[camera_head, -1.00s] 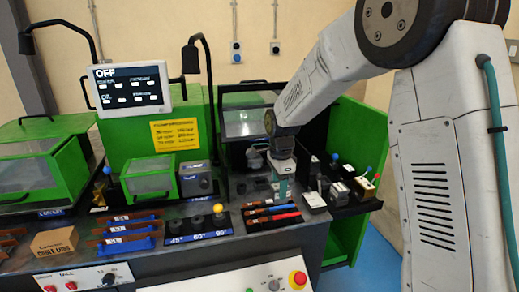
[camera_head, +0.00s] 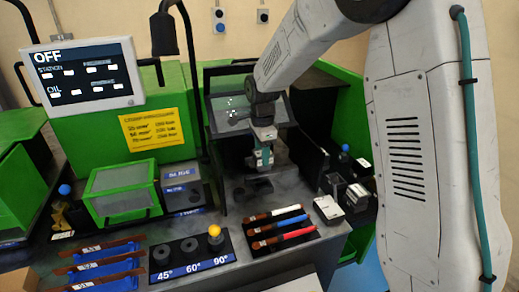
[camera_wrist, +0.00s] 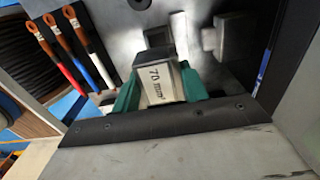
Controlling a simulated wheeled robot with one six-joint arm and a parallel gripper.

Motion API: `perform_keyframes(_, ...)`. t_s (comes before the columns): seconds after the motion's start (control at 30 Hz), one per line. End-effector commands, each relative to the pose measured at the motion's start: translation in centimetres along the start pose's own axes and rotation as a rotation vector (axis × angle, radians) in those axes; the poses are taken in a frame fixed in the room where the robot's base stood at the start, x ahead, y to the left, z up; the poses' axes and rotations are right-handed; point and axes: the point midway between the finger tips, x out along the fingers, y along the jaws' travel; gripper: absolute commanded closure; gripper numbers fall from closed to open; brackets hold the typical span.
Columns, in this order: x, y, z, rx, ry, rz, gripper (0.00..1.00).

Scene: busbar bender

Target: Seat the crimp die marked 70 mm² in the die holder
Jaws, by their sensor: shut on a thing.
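The crimp die (camera_wrist: 160,83) is a grey block with a white label reading 70 mm² in the wrist view. My gripper (camera_wrist: 158,90) is shut on it, one green finger on each side. In the head view my gripper (camera_head: 263,157) hangs over the dark bench in front of the open machine bay, and the die is hard to make out between the fingers. Dark low shapes (camera_head: 252,188) lie on the bench just below it; I cannot tell whether these are the die holder. The die appears to be above the bench, not clearly touching anything.
Cable pieces with red, blue and white sleeves (camera_head: 280,230) lie in front of the gripper. Grey blocks (camera_head: 328,208) stand to the right. A row of bending posts marked 45°, 60° and 90° (camera_head: 190,252) is at the left front. A screen (camera_head: 82,75) reads OFF.

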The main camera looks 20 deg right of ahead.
Motion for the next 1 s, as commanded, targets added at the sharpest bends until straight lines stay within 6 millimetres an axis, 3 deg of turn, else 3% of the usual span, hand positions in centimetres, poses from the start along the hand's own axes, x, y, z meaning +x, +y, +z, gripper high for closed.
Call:
perform_keyframes(0.3,-0.1,0.0,0.2,0.001,0.000,-0.003,0.84)
perform_keyframes(1.0,5.4,-0.1,0.4,-0.002,0.000,-0.001,0.84)
